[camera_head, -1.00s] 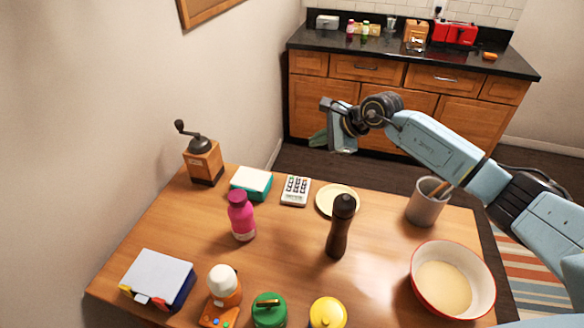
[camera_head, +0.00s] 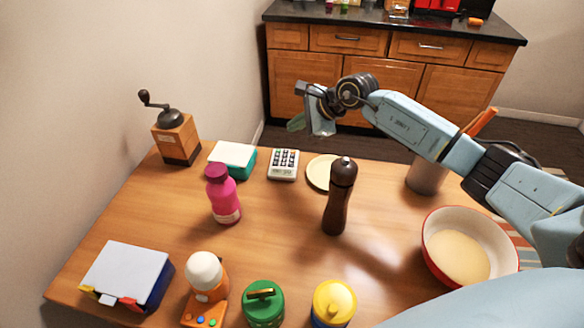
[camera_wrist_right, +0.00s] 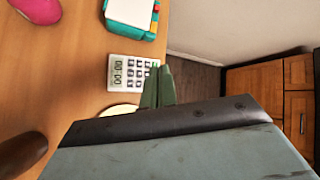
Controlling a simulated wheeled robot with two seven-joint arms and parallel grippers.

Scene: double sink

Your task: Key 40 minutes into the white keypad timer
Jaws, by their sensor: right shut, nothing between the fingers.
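The white keypad timer (camera_head: 283,165) lies flat near the far edge of the table, its dark keys facing up. In the right wrist view the timer (camera_wrist_right: 128,73) shows a small display with digits that look like zeros, too small to read surely. My right gripper (camera_head: 297,122) is shut and empty, held in the air above and beyond the timer in the head view. In the right wrist view its green fingertips (camera_wrist_right: 158,82) are together and overlap the timer's right side in the picture. I see no contact. My left gripper is not in view.
A teal-and-white box (camera_head: 233,158) sits left of the timer and a pale plate (camera_head: 321,172) right of it. A pink bottle (camera_head: 222,196) and a dark pepper mill (camera_head: 339,198) stand nearer. A coffee grinder (camera_head: 176,139) stands at the far left, by the wall.

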